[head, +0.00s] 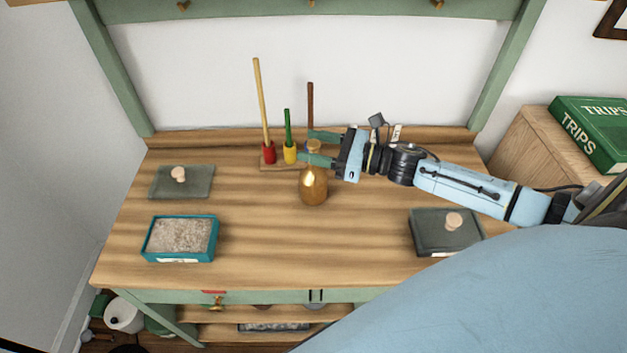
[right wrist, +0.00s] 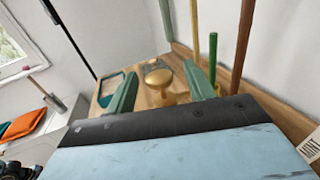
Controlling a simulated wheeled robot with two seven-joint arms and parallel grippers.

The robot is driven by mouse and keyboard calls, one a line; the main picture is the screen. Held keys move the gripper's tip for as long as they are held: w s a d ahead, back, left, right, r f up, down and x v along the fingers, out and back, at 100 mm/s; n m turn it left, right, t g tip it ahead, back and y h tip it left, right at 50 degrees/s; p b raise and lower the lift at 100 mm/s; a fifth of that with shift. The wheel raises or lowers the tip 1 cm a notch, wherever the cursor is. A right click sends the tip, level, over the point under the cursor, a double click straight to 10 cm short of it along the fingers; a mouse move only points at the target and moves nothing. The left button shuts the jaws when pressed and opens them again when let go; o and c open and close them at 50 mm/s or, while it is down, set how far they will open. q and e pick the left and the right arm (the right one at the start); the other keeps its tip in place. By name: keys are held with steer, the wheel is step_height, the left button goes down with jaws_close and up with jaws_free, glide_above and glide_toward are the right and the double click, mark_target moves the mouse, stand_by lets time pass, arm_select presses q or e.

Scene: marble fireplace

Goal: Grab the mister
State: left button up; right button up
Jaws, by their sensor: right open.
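The mister (head: 313,187) is a brass-coloured bottle with a round body and a narrow top. It stands upright near the middle of the wooden bench. My right gripper (head: 308,145) reaches in from the right at the height of the mister's top, with its green fingers apart. In the right wrist view, the mister's round golden top (right wrist: 158,77) shows in the gap between the two open fingers (right wrist: 161,72). I cannot tell whether either finger touches it. My left gripper is not in view.
Behind the mister, a small rack holds a red-based stick (head: 269,152), a yellow-based green stick (head: 290,152) and a brown stick (head: 310,105). A teal tray of grit (head: 213,245) and a lidded plate (head: 200,188) lie left. Another plate (head: 428,240) lies right.

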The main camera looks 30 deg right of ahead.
steer(key=shift+x, duration=1.15)
steer(key=shift+c, duration=0.4)
jaws_close()
